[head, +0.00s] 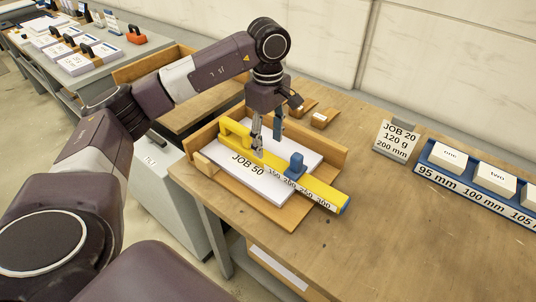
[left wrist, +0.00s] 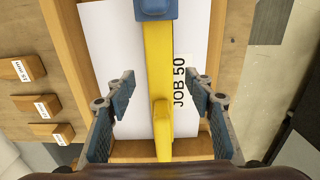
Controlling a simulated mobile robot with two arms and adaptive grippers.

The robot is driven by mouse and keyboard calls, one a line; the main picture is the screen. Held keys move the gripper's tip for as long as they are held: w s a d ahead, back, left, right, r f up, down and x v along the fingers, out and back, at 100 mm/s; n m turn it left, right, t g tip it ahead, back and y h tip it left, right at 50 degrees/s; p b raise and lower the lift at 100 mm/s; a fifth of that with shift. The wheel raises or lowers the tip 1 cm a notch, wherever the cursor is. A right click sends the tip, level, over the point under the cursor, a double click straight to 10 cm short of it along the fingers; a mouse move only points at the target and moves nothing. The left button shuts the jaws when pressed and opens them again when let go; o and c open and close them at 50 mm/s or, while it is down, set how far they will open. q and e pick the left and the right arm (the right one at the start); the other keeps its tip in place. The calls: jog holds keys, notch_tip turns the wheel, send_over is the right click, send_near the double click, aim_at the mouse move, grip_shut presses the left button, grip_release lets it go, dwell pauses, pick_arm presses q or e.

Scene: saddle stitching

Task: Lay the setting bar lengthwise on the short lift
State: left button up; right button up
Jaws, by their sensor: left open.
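The yellow setting bar (head: 318,188), with a raised yellow handle, a printed scale and a blue slider (head: 295,165), lies over a white paper stack (head: 262,188) marked JOB 50. The stack sits in a wooden tray (head: 325,150). My left gripper (head: 267,140) is over the handle end. In the left wrist view my left gripper (left wrist: 160,92) is open, one finger on each side of the yellow bar (left wrist: 158,60), with gaps on both sides. My right gripper is out of view.
Small labelled wooden blocks (head: 320,118) lie behind the tray. The table front right (head: 430,240) is clear. More paper stacks lie on a grey bench (head: 140,55) at the back left.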

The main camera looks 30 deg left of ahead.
aim_at(268, 157)
pick_arm(q)
notch_tip(268, 157, up, 7)
jog(key=shift+b, duration=0.45)
jog(key=shift+f, duration=0.1)
